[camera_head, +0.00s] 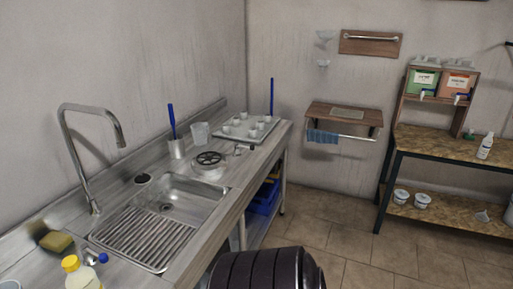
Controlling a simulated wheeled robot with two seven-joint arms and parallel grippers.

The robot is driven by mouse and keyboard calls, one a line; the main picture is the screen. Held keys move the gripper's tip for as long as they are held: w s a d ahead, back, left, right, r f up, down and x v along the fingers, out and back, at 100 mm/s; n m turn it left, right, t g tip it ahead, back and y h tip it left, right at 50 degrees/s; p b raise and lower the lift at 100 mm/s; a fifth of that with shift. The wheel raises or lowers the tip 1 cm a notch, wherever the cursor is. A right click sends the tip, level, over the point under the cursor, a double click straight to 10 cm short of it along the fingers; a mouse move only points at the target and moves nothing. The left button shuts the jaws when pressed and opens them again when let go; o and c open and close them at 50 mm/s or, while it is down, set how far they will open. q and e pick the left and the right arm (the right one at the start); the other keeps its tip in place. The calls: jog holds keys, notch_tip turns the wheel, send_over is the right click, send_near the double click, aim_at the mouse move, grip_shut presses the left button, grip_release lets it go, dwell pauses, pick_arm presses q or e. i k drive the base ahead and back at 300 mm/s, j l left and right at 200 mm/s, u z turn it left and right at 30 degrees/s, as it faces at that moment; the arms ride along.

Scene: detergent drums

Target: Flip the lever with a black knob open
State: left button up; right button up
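A green-fronted detergent drum (424,80) and an orange-fronted detergent drum (456,84) stand side by side in a wooden rack at the right, against the far wall. Another small tap with a dark blue part (461,98) is at the front of the orange drum. Both are too small to tell a black knob or how a lever is turned. Neither of my grippers is in view.
A wooden bench (440,146) under the rack carries a white bottle (486,146); white tubs (422,200) stand on its lower shelf. A sink counter (215,212) runs along the left wall. Tiled floor (345,235) is open between counter and bench.

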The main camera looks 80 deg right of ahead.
aim_at(236, 145)
jog(key=k+z, duration=0.2)
jog(key=z, duration=2.3)
jog(key=i+l+u, duration=0.35)
jog(key=i, duration=0.2)
jog(key=i+l+u, duration=0.3)
jog(key=i+l, duration=0.2)
jog(key=i+l+u, duration=0.35)
jog(key=l, duration=0.25)
jog(key=i, duration=0.1)
